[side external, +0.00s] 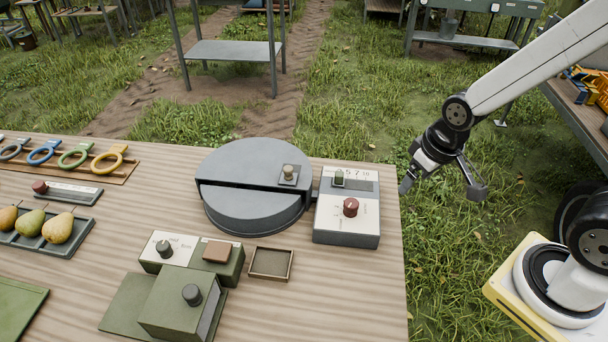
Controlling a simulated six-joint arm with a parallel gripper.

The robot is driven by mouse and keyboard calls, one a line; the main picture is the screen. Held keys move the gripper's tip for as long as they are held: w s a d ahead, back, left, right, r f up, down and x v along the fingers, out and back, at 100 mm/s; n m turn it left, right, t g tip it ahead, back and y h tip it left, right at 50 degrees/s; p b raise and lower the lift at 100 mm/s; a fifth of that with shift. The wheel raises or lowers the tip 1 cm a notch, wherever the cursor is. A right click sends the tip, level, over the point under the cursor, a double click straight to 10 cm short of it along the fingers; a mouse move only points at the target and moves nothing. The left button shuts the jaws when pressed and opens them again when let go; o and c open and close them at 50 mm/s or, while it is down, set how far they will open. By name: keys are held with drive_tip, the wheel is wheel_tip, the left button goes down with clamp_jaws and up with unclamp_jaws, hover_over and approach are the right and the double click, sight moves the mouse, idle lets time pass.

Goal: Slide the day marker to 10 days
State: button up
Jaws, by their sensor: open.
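The day marker looks to be the small dark green slider (339,178) in a slot near the top of a pale control box (347,231). A number scale is printed above the slot; I read roughly 5, 7 and 10 to the right of the marker, with 10 at the right end. The marker stands at the left part of the slot, left of the 10. My gripper (441,189) is open and empty, pointing down, off the table's right edge and to the right of the box. It is apart from the marker.
A red knob (350,207) sits below the slot on the same box. A round grey drum (250,205) stands left of it. Green boxes with knobs (180,305), a small empty tray (271,264) and a pear tray (38,239) share the table (330,300). Grass lies right.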

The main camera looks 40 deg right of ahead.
drive_tip(key=shift+c, duration=0.3)
drive_tip(key=shift+c, duration=1)
drive_tip(key=n+g, duration=0.3)
drive_tip(key=n, duration=0.6)
hover_over(340, 173)
wheel_tip(340, 173, down, 8)
drive_tip(key=shift+r, duration=0.1)
drive_tip(key=shift+f, duration=3.95)
